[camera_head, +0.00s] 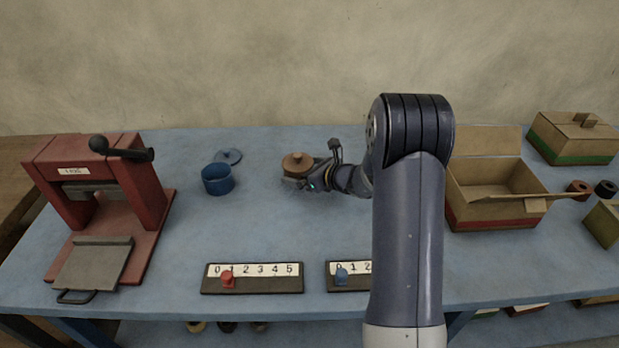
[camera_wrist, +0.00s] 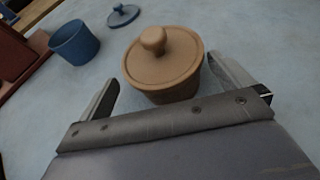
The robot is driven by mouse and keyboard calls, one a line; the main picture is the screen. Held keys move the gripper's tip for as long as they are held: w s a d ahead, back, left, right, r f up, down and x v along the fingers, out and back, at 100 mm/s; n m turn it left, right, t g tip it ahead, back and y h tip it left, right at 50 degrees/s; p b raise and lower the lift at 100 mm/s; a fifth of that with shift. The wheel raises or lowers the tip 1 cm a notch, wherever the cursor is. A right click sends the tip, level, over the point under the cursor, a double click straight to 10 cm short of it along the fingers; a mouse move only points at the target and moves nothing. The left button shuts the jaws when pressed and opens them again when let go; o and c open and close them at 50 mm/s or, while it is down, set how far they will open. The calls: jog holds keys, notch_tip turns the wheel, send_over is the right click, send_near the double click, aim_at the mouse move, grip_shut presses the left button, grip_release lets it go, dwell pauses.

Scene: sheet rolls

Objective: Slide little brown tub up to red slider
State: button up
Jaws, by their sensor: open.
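The little brown tub (camera_head: 298,165) has a round lid with a knob and stands upright on the blue table. In the wrist view the tub (camera_wrist: 165,68) sits between and slightly beyond the fingers of my open gripper (camera_wrist: 168,88). I cannot tell whether a finger touches it. In the head view my gripper (camera_head: 312,178) reaches the tub from the right, low over the table. The red slider (camera_head: 228,279) sits near the 1 on the left number scale (camera_head: 252,289), at the table's front.
A blue pot (camera_head: 217,180) and its loose lid (camera_head: 229,156) are left of the tub. A red press (camera_head: 110,190) stands far left. A blue slider (camera_head: 341,275) is on a second scale, partly hidden by my arm. An open carton (camera_head: 495,210) is right. Table between tub and left scale is clear.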

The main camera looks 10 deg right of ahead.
jog(key=shift+c, duration=0.2)
jog(key=c, duration=1)
jog(key=shift+s+a+b, duration=3.15)
jog(key=shift+s+a, duration=0.75)
jog(key=shift+s, duration=0.2)
jog(key=shift+s+a+b, duration=3.15)
jog(key=shift+s+a, duration=0.7)
jog(key=shift+s, duration=0.2)
jog(key=shift+c, duration=0.2)
jog(key=o, duration=1.1)
jog(key=shift+c, duration=0.2)
jog(key=p+v, duration=0.3)
jog(key=v, duration=0.6)
jog(key=shift+s+d+r, duration=0.1)
jog(key=shift+d+r, duration=0.05)
jog(key=shift+r, duration=0.05)
jog(key=shift+s+d+r+p, duration=0.1)
jog(key=shift+s+d+p, duration=0.25)
jog(key=shift+s, duration=0.3)
